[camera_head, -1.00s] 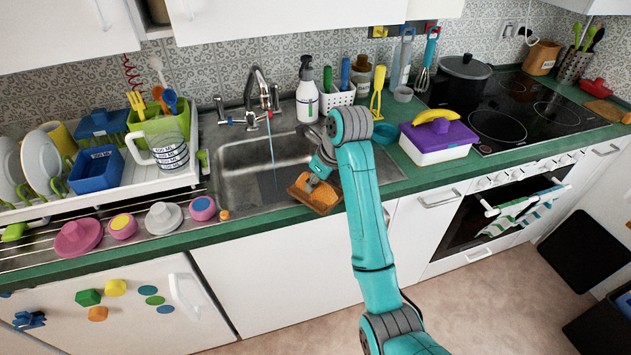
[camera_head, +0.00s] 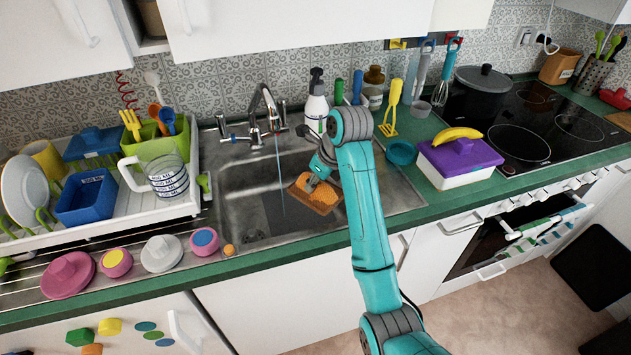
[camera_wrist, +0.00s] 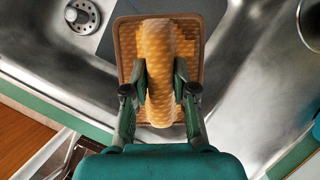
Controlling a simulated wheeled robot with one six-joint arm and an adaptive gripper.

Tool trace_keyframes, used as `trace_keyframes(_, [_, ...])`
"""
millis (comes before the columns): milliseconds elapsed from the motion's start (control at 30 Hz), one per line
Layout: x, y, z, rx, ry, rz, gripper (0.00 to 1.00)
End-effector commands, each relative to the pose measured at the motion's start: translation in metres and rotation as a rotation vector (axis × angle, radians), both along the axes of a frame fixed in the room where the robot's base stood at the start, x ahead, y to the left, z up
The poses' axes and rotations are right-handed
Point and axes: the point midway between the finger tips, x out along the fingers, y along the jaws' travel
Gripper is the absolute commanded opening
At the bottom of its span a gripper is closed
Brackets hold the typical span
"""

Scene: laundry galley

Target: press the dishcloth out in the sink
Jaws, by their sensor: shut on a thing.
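The dishcloth (camera_head: 316,194) is orange-brown, with a textured surface and a darker border. My gripper (camera_head: 316,180) is shut on it. In the wrist view the two fingers (camera_wrist: 160,78) pinch a raised ridge of the dishcloth (camera_wrist: 160,42), and its flat part spreads out behind them. The steel sink (camera_head: 235,185) lies below, and the cloth is over the front right part of its basin. I cannot tell whether the cloth touches the metal. A thin stream of water falls from the tap (camera_head: 264,100) to the left of the cloth. The drain (camera_wrist: 82,16) shows at the wrist view's upper left.
A dish rack (camera_head: 130,215) with plates and a measuring jug (camera_head: 166,175) stands left of the sink. A soap bottle (camera_head: 316,105) stands behind it. A purple-lidded box (camera_head: 458,160) with a banana (camera_head: 457,134) and a teal bowl (camera_head: 401,153) are to the right.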

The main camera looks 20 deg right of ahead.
Motion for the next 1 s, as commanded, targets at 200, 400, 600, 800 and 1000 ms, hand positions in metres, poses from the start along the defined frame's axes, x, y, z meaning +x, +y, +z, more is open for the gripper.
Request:
trace_keyframes(200, [0.0,0.0,-0.011,0.001,0.003,0.0,0.0])
trace_keyframes(400, [0.0,0.0,-0.024,0.0,0.002,-0.001,0.0])
trace_keyframes(600, [0.0,0.0,-0.046,0.0,0.001,0.0,0.0])
trace_keyframes(800, [0.0,0.0,-0.066,0.0,0.001,0.0,0.0])
trace_keyframes(1000, [0.0,0.0,-0.075,0.0,0.001,0.0,0.0])
